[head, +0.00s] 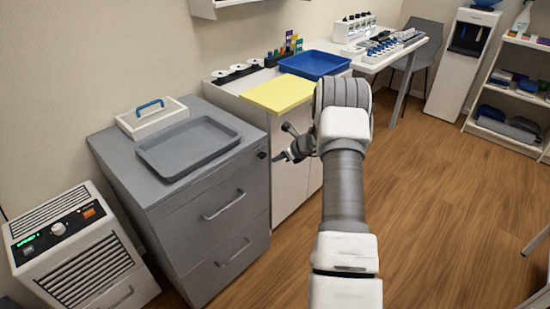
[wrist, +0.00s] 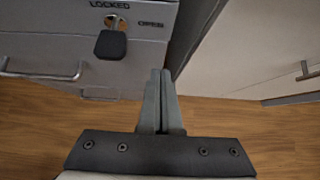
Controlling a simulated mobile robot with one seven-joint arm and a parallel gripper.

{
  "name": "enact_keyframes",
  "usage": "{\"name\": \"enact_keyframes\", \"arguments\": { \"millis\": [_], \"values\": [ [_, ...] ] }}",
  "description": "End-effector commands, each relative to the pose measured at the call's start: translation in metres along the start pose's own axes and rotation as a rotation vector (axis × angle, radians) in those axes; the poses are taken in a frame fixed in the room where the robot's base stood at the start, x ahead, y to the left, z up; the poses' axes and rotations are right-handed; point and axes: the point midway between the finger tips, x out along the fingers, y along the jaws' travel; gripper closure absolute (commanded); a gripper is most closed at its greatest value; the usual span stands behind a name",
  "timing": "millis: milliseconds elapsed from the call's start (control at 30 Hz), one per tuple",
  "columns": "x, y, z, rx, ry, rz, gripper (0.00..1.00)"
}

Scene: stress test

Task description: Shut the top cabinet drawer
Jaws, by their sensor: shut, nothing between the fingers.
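The grey cabinet (head: 185,225) stands at the left in the head view, with two drawers and bar handles. The top drawer (head: 205,218) looks about level with the cabinet front; I cannot tell whether a small gap is left. Its handle (head: 224,206) is clear of my gripper. The wrist view shows a bar handle (wrist: 45,76) at left. A dark key (wrist: 111,45) sits in the lock below the word LOCKED. My gripper (head: 283,157) is shut and empty, just right of the cabinet's upper front corner. Its fingertips (wrist: 161,74) show beside the cabinet's edge; contact is unclear.
A grey tray (head: 226,130) and a white box with blue handle (head: 150,117) lie on the cabinet. A white unit (head: 290,185) with a yellow board (head: 280,94) and blue tray (head: 314,64) adjoins at right. A heater-like box (head: 75,250) stands left. The right floor is open.

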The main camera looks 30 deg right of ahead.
Motion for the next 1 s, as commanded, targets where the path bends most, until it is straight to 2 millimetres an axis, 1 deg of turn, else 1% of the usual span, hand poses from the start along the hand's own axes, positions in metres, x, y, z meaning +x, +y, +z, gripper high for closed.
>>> {"name": "enact_keyframes", "arguments": {
  "millis": [67, 100, 200, 300, 400, 500, 600, 833, 933, 1000],
  "values": [
    [-0.004, -0.002, -0.003, 0.000, 0.001, -0.001, 1.00],
    [-0.021, -0.003, 0.001, 0.000, 0.000, -0.003, 1.00],
    [-0.046, -0.003, 0.000, 0.001, 0.001, -0.004, 1.00],
    [-0.067, -0.003, -0.001, 0.001, 0.002, -0.003, 1.00],
    [-0.084, -0.003, -0.002, 0.002, 0.002, -0.004, 1.00],
    [-0.095, -0.003, -0.003, 0.001, 0.003, -0.003, 1.00],
    [-0.101, -0.003, -0.003, 0.000, 0.003, -0.003, 1.00],
    [-0.104, -0.002, -0.003, -0.007, 0.004, -0.001, 1.00],
    [-0.109, 0.008, 0.010, -0.063, 0.005, 0.012, 1.00],
    [-0.118, 0.022, 0.026, -0.148, 0.009, 0.029, 1.00]
  ]
}}
